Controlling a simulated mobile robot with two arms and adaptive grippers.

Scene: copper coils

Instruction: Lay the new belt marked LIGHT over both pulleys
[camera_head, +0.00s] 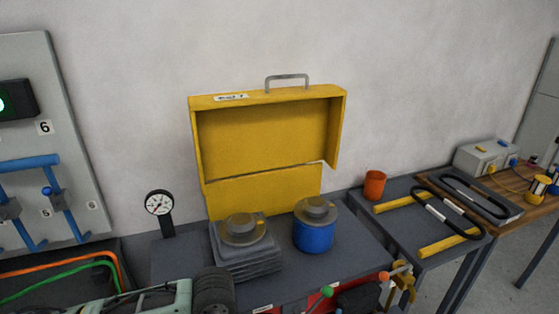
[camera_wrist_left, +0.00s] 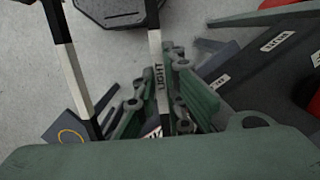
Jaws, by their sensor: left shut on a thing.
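In the left wrist view my left gripper (camera_wrist_left: 158,84) is shut on the belt marked LIGHT (camera_wrist_left: 157,46), a black and white strap with its label between the fingers. A second black and white strand (camera_wrist_left: 75,80) hangs at the left, apparently the same loop. The gripper itself does not show in the head view. There, one grey pulley (camera_head: 243,228) sits on a finned grey block and another grey pulley (camera_head: 316,208) on a blue motor (camera_head: 313,236). No belt is around them. My right gripper is not in view.
The yellow guard (camera_head: 264,143) stands open behind the pulleys. A dial gauge (camera_head: 160,204) is at their left. At right, an orange cup (camera_head: 375,184) stands near a black and white belt (camera_head: 459,219) on yellow bars. Colored levers (camera_head: 327,292) are in front.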

